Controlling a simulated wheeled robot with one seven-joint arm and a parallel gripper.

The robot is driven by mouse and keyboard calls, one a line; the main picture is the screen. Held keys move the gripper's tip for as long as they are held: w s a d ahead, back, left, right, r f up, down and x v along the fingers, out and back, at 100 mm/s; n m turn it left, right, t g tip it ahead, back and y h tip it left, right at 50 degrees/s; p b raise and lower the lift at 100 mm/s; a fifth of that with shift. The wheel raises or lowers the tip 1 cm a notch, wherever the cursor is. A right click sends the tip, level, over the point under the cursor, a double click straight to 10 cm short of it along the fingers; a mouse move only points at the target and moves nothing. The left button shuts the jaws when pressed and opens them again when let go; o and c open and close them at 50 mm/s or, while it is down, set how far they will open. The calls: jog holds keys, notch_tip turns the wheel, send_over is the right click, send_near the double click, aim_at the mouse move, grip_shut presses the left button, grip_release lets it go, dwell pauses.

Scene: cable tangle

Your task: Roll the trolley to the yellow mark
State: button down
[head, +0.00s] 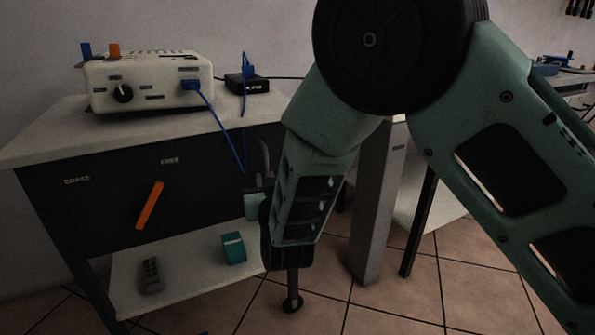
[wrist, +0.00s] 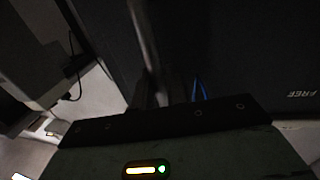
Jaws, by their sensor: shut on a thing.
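The trolley (head: 40,140) stands at the left in the head view, with a pale top, a dark front panel and a low pale shelf. An orange lever (head: 150,205) on the panel is tilted, its upper end toward the label FREE (head: 170,160) and away from BRAKE. My gripper (head: 265,182) is at the trolley's right end, shut on a grey upright handle (head: 264,156), partly hidden by my arm. In the wrist view the handle (wrist: 147,45) is a dim bar running to the dark fingers. The yellow mark is not in view.
A cream device (head: 150,82) and a black box (head: 247,83) sit on the trolley's top, with a blue cable (head: 222,130) hanging over its edge. A remote (head: 150,275) and a teal box (head: 233,248) lie on the shelf. A grey post (head: 375,215) stands right of my gripper.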

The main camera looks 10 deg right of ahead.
jog(key=p, duration=0.2)
send_near(194, 186)
jog(key=w, duration=0.4)
jog(key=shift+w+a, duration=0.25)
jog(key=shift+w, duration=0.1)
jog(key=c, duration=1.5)
grip_release()
jog(key=shift+a, duration=0.15)
jog(key=s+p, duration=0.1)
jog(key=s, duration=0.4)
jog(key=s+d+p, duration=0.1)
jog(key=s, duration=0.5)
jog(key=s+d+p, duration=0.1)
jog(key=s+p, duration=0.1)
jog(key=s, duration=0.4)
jog(key=shift+s+d, duration=0.15)
